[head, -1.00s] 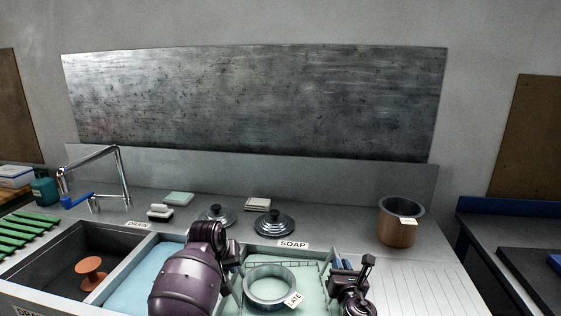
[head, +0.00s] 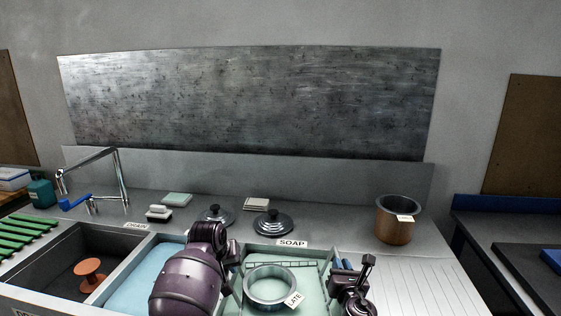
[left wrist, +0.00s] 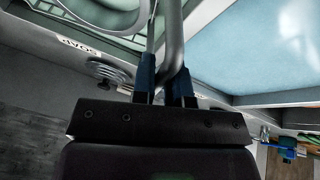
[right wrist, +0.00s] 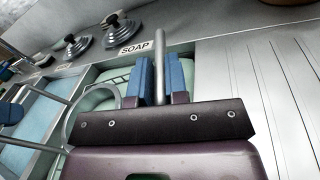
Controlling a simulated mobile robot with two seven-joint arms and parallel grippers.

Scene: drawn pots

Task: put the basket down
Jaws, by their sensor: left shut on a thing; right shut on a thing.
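The wire basket (head: 285,264) is at the pale green SOAP basin, with a round metal pot (head: 270,301) tagged LATE within its outline. I cannot tell whether the basket touches the basin floor. My left gripper (head: 237,264) is shut on the basket's left handle, a grey bar between blue fingers in the left wrist view (left wrist: 171,45). My right gripper (head: 346,266) is shut on the right handle, an upright bar between blue fingers in the right wrist view (right wrist: 159,60). My left arm hides part of the basket's left side.
A blue-watered basin (head: 135,291) and the DRAIN basin (head: 50,268) with an orange object (head: 90,270) lie left. Two lids (head: 273,224) stand behind. A copper pot (head: 395,225) stands on the right counter. The ribbed drainboard (head: 405,280) is clear.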

